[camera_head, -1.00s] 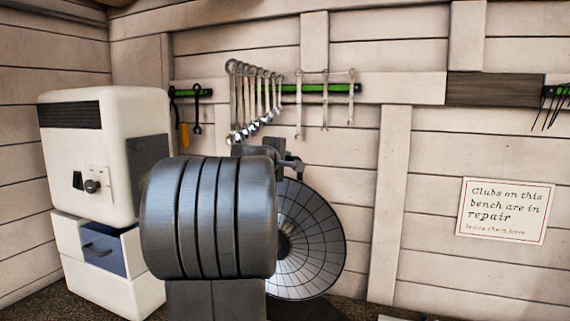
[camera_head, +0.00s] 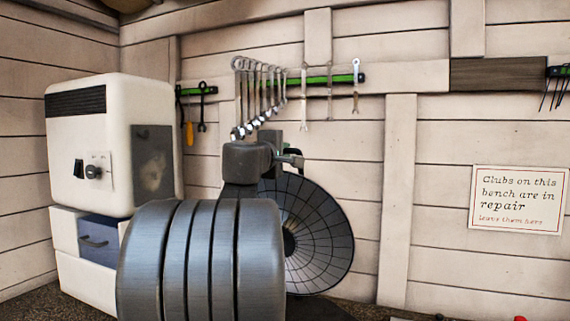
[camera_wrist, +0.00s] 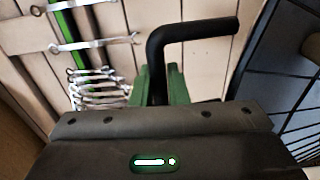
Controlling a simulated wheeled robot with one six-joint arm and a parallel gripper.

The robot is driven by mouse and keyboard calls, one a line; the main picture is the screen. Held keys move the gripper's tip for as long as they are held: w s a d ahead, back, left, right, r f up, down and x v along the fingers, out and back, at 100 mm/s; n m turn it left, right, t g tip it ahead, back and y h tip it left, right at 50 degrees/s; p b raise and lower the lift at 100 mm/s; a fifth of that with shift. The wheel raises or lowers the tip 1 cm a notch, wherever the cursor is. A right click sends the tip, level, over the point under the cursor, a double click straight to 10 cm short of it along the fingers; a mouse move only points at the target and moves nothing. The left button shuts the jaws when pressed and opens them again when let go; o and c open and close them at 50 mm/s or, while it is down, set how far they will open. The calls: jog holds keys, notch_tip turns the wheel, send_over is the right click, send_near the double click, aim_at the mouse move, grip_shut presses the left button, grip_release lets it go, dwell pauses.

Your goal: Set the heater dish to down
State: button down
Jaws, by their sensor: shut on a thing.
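The heater dish (camera_head: 318,235) is a round, dark-gridded dish in the middle of the head view, tipped at a slant. Its left part is hidden behind my arm. In the wrist view part of its dark grid (camera_wrist: 285,75) shows at the right edge. A black bent handle (camera_wrist: 200,30) rises in the wrist view and runs to the right. My gripper (camera_wrist: 163,88) has green fingers closed on the handle's lower part. In the head view my gripper (camera_head: 290,156) is at the dish's top edge, small and partly hidden by my wrist.
A white cabinet (camera_head: 80,135) with a knob and a blue drawer (camera_head: 98,240) stands at the left. Several wrenches (camera_head: 262,90) hang on the wall above my gripper. A sign (camera_head: 518,198) is on the right wall, with bare planks between it and the dish.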

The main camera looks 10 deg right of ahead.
jog(key=shift+s+a+f+b, duration=0.25)
jog(key=shift+f+b, duration=0.35)
jog(key=shift+b, duration=0.4)
jog(key=shift+s+a+t+b, duration=0.1)
jog(key=shift+s+t+b, duration=0.2)
jog(key=shift+b, duration=0.4)
jog(key=c, duration=1.5)
grip_release()
jog(key=shift+r, duration=0.15)
jog(key=b+v, duration=0.1)
jog(key=v, duration=0.6)
jog(key=b+v, duration=0.1)
jog(key=v, duration=0.6)
jog(key=shift+w+f+b, duration=0.1)
jog(key=shift+f+b, duration=0.1)
jog(key=shift+b, duration=0.15)
